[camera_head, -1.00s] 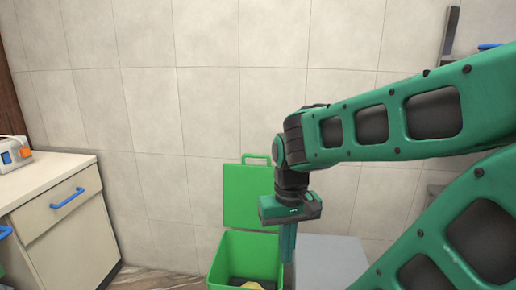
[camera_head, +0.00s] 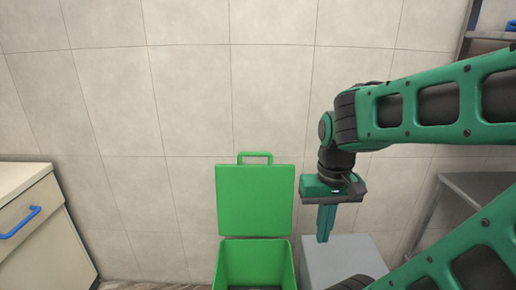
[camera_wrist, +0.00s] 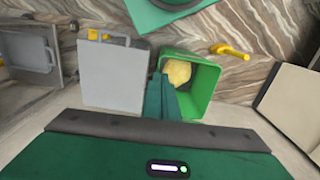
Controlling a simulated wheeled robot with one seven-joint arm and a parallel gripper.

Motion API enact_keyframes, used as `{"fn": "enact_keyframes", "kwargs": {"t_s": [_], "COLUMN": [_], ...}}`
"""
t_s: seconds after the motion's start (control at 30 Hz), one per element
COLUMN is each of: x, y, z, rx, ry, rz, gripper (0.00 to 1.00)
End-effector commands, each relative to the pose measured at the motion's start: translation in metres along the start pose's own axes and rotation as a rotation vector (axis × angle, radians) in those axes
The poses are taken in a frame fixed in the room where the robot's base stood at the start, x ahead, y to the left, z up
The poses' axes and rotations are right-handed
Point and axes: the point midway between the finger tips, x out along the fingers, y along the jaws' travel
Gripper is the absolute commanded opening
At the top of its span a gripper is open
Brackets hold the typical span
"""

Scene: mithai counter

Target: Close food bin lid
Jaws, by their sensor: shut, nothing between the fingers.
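The green food bin (camera_head: 230,262) stands against the wall in the head view, its body cut off by the lower edge. Its green lid (camera_head: 255,200) is open and upright, with a loop handle on top. In the wrist view the bin (camera_wrist: 207,88) is open from above, with a yellowish lump (camera_wrist: 178,72) inside; I cannot make out the lid there. My gripper (camera_head: 324,238) is shut and empty, pointing down to the right of the lid, over the grey bin. In the wrist view my fingers (camera_wrist: 160,98) show beside the green bin's rim.
A grey bin (camera_head: 342,258) stands close to the right of the green one; its top (camera_wrist: 112,75) looks closed. A counter (camera_head: 25,200) is at left, a grey shelf (camera_head: 480,188) at right. Tiled wall stands behind.

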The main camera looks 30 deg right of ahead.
Motion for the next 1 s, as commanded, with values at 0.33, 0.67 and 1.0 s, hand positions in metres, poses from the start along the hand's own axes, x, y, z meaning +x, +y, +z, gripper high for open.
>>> {"fn": "enact_keyframes", "kwargs": {"t_s": [0.33, 0.67, 1.0], "x": [-0.048, -0.102, -0.115], "y": [-0.007, -0.075, -0.127], "z": [-0.092, -0.281, -0.385], "rx": [0.021, 0.032, 0.037], "ry": [0.108, 0.293, 0.395], "rz": [0.035, 0.047, 0.010], "gripper": [0.00, 0.00, 0.00]}}
